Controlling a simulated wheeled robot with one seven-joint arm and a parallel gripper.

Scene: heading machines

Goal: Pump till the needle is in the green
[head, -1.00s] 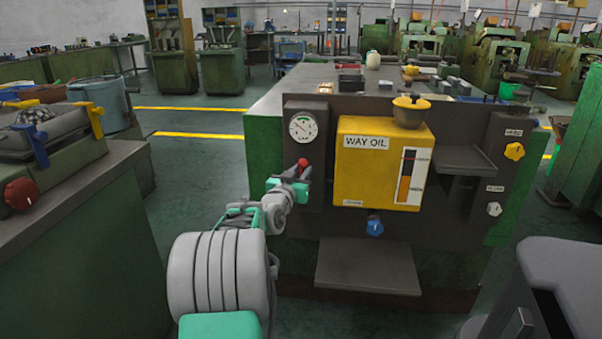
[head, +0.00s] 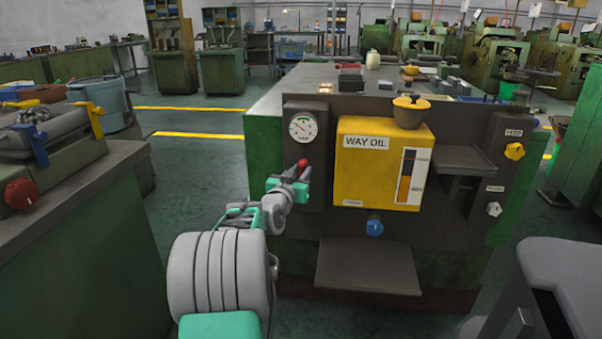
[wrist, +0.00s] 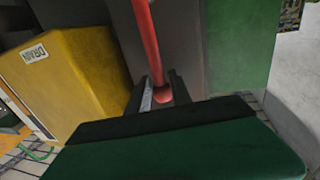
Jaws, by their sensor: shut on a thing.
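A round white gauge (head: 303,127) is set on the dark panel, left of the yellow WAY OIL tank (head: 382,175). Its needle and green band are too small to read surely. Below the gauge is the pump lever with a red knob (head: 302,163). My gripper (head: 292,182) is at the lever, just under the gauge. In the wrist view the red lever (wrist: 146,40) runs down between the fingers, and my gripper (wrist: 158,95) is shut on it. The yellow tank fills the left of that view.
A blue knob (head: 374,226) sits under the tank, above a grey lower shelf (head: 369,267). A yellow knob (head: 514,151) and a grey knob (head: 494,209) are on the right. A workbench (head: 70,200) stands at the left, with open floor between.

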